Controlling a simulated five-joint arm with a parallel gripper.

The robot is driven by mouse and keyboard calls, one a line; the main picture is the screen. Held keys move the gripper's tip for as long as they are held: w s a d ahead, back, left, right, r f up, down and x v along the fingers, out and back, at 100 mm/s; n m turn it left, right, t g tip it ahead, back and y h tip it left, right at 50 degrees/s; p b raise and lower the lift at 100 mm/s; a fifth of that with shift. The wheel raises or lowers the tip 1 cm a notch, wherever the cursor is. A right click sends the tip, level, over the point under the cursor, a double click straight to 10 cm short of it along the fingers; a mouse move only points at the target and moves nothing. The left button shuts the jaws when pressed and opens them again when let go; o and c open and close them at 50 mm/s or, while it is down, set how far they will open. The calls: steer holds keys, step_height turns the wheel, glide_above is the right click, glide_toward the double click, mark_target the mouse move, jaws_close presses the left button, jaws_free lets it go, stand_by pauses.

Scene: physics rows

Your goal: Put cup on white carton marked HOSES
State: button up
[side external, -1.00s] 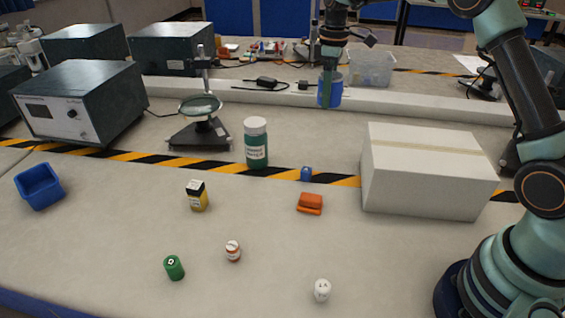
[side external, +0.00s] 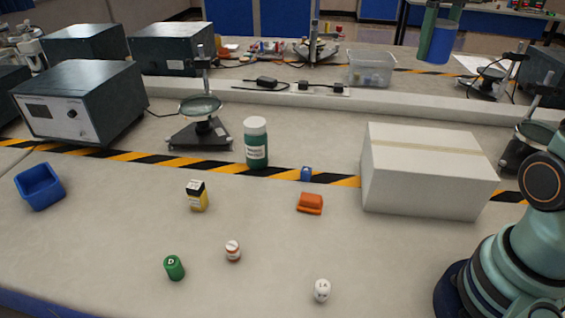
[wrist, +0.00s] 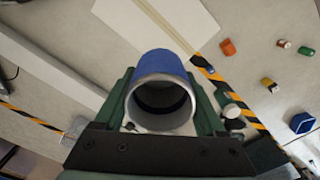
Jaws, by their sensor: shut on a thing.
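The blue cup (side external: 440,42) is high at the upper right of the side view, clear of the table. My gripper (side external: 437,36) is shut on it, with green fingers on its sides. In the wrist view, the cup (wrist: 160,68) sits between the fingertips (wrist: 163,98), its pale open rim facing the camera. The white carton (side external: 428,172) stands on the table at the right of the side view, below the cup. Its flat top carries a tan tape strip and is bare. The carton also shows at the top of the wrist view (wrist: 190,22). No HOSES marking is readable.
A clear bin (side external: 371,70) is behind. A magnifier stand (side external: 530,135) stands right of the carton. Small bottles and a blue bin (side external: 40,186) lie farther left.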

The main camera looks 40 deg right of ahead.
steer(key=r+m, duration=0.1)
steer(key=m, duration=0.1)
glide_above(428, 147)
step_height(428, 147, down, 20)
steer(key=shift+r, duration=0.2)
steer(key=shift+f, duration=0.15)
steer(key=o, duration=1.3)
